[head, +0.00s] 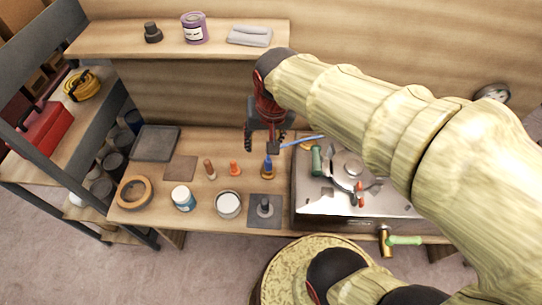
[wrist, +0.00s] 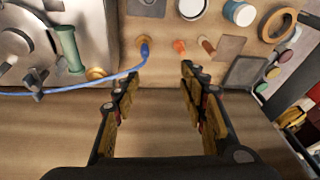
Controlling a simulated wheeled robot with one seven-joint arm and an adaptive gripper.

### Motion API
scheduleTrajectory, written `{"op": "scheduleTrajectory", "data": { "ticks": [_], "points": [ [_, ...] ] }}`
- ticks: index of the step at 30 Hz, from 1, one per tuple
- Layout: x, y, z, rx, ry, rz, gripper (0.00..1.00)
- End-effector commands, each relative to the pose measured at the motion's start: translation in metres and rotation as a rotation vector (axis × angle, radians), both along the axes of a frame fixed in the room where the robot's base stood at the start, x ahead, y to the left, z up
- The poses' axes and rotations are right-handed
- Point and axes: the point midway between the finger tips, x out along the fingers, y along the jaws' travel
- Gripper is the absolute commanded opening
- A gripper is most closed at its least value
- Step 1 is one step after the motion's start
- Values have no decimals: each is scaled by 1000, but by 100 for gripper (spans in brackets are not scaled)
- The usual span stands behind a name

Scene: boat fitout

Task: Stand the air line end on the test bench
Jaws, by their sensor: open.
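The blue air line end (head: 268,163) stands upright on the wooden bench (head: 222,151), with a brass-coloured base under it. In the wrist view the blue air line end (wrist: 144,50) is beyond the left fingertip, and its thin blue hose (wrist: 90,87) runs off to the left. My gripper (head: 262,142) is open and empty, above the back part of the bench. In the wrist view my gripper (wrist: 157,84) has its fingers wide apart with only bench surface between them. The air line end is apart from both fingers.
A metal machine (head: 313,212) with a green cylinder (head: 317,160) stands right of the air line end. Orange (head: 235,169) and brown (head: 209,169) small pieces stand left. A white tub (head: 228,205) and a dark fitting on a grey mat (head: 254,218) are in front. A shelf (head: 120,38) hangs behind.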

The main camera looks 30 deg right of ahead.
Motion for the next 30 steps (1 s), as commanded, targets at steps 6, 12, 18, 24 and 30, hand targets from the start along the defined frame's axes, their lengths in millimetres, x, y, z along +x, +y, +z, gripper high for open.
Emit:
{"op": "scheduleTrajectory", "data": {
  "ticks": [6,12,18,24,30],
  "points": [
    [-61,21,38,-93,-131,279,42],
    [-85,27,46,-140,-182,396,42],
    [-87,28,46,-146,-184,409,42],
    [-87,28,46,-145,-184,407,42],
    [-87,28,46,-144,-183,406,42]
  ]
}}
